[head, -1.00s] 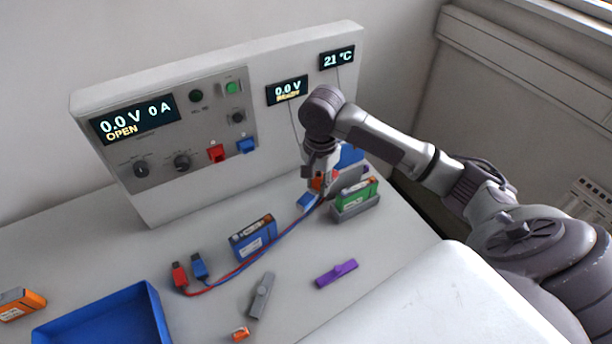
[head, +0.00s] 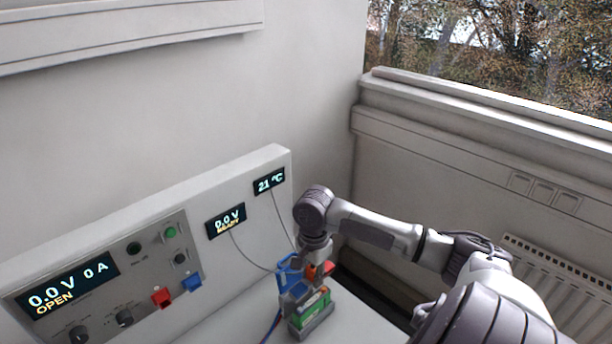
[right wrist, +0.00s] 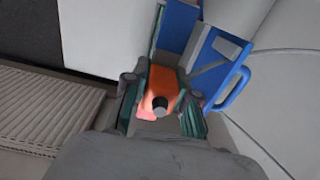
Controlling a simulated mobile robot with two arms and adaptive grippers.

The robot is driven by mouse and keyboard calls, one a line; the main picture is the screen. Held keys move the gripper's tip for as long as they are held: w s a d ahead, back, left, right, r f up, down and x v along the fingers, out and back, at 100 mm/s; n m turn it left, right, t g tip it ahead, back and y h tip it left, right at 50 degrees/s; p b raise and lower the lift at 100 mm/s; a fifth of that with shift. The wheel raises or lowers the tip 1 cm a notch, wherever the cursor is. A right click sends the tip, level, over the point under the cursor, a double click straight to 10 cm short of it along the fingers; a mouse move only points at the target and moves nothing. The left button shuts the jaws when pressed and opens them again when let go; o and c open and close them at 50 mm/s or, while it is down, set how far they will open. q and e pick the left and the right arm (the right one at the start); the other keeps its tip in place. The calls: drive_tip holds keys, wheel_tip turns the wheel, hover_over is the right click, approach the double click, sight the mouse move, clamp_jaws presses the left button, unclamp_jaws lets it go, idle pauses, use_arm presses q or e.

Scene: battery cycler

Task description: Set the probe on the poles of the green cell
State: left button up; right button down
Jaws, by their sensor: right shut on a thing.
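My right gripper (head: 316,268) is shut on an orange body with a dark round end, which looks like the probe (right wrist: 160,92); it shows between the fingers in the right wrist view. Orange and red parts of it show at the fingertips in the head view. The green cell (head: 312,309) sits in a grey holder (head: 318,328) below and slightly in front of the gripper. The gripper appears above or behind the cell. Contact between the probe and the cell's poles cannot be made out. My left gripper is not in view.
A blue part with a loop handle (right wrist: 234,86) stands close beside the gripper; it also shows in the head view (head: 284,266). The cycler panel (head: 75,265) stands to the left, with red (head: 161,297) and blue (head: 191,283) sockets. Thin wires hang from its displays.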

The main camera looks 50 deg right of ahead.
drive_tip(key=shift+s+f, duration=0.15)
drive_tip(key=shift+f, duration=2.1)
drive_tip(key=shift+f, duration=0.7)
drive_tip(key=shift+r, duration=0.1)
idle(0.4)
drive_tip(key=shift+r, duration=3.45)
